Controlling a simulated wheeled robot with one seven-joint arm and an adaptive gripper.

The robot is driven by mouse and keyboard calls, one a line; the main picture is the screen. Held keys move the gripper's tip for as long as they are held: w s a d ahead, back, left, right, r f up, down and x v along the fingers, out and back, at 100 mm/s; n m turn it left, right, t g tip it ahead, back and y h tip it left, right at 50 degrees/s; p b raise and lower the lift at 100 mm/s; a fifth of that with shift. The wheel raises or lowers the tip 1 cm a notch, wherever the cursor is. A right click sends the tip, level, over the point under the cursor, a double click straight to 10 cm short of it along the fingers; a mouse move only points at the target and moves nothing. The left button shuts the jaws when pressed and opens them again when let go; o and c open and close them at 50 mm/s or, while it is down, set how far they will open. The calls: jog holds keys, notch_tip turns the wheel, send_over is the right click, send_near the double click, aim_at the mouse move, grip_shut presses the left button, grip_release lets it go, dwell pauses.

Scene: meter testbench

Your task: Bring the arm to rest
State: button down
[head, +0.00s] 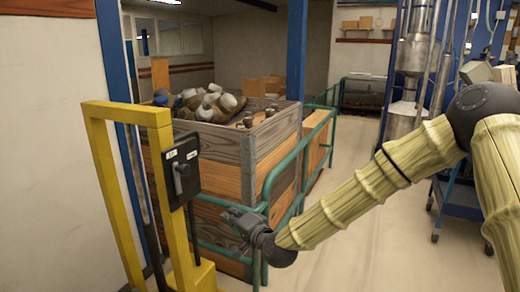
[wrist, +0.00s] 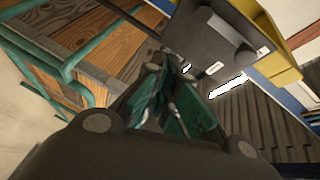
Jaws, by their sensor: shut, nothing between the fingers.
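My arm reaches from the right of the head view down to the lower middle. My gripper (head: 238,216) is at its end, in front of the green railing and a little right of the yellow post. In the wrist view my gripper (wrist: 182,85) has its fingers together with nothing between them. A dark switch box (head: 181,170) with a lever is mounted on the yellow post (head: 105,130). The box also shows beyond the fingertips in the wrist view (wrist: 215,45). The gripper is apart from the box in the head view.
A large wooden crate (head: 215,150) filled with rounded objects stands behind the green railing (head: 268,195). A blue column (head: 296,50) rises behind it. A blue cart (head: 455,205) is at the right, behind my arm. Open floor (head: 345,250) lies below my arm.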

jog(key=s+d+f+n+g+h, duration=0.15)
jog(key=s+d+f, duration=0.25)
jog(key=s+f, duration=0.45)
jog(key=s+d+f+n+g+h+p, duration=0.1)
jog(key=s+d+f+g+h, duration=0.3)
jog(key=f, duration=0.8)
jog(key=s+d+f+n+g, duration=0.1)
jog(key=s+d+f, duration=0.4)
jog(key=s+f, duration=0.4)
jog(key=s+d+f+n+g+h, duration=0.1)
jog(key=s+d+f, duration=0.4)
jog(key=s+d, duration=0.5)
jog(key=s+d+f+n+g+h+p, duration=0.1)
jog(key=s+d+f+g+h, duration=0.3)
jog(key=s+d, duration=0.6)
jog(key=s+f+n+g, duration=0.1)
jog(key=s, duration=0.5)
jog(key=shift+d+f, duration=0.15)
jog(key=shift+s, duration=0.1)
